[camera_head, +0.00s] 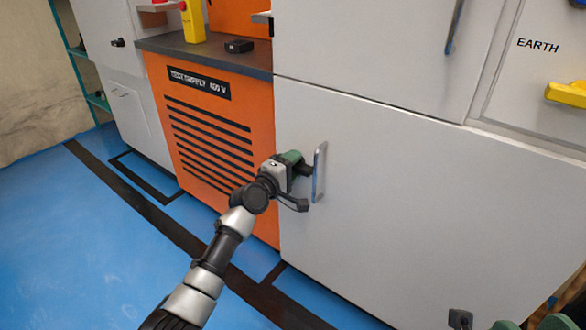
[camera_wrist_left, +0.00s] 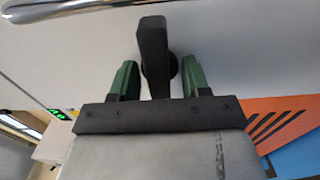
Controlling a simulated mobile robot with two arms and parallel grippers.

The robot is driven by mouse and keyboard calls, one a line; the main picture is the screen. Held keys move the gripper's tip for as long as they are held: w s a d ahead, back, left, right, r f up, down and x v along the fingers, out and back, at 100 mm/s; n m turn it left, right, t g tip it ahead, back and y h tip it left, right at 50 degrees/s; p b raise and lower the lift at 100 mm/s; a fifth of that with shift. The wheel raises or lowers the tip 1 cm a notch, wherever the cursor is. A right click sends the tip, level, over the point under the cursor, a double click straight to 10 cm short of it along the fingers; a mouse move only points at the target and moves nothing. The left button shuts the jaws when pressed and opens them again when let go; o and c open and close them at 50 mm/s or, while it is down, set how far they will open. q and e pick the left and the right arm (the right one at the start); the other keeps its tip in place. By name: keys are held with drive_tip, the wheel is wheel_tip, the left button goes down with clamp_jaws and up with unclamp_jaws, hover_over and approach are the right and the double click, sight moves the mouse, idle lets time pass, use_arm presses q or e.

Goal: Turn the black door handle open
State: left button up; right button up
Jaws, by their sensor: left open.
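The black door handle (camera_wrist_left: 154,50) is on the white cabinet door. In the left wrist view it stands between the two green fingers of my left gripper (camera_wrist_left: 158,80), with a visible gap on each side. The fingers are open around it. In the head view my left gripper (camera_head: 303,178) is at the door's left edge, just left of a metal bar pull (camera_head: 319,172), and largely hides the black handle. Green parts of my right gripper (camera_head: 530,323) show at the bottom right edge, cut off by the frame.
The white door (camera_head: 400,200) fills the right side. An orange cabinet (camera_head: 215,140) with slots stands to its left, under a dark worktop (camera_head: 195,55). Another black handle (camera_head: 118,42) is on the far-left cabinet. Blue floor (camera_head: 60,240) with black lines is clear at left.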

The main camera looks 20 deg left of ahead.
use_arm(q)
drive_tip(key=shift+c, duration=0.5)
drive_tip(key=c, duration=0.4)
drive_tip(key=shift+c, duration=0.2)
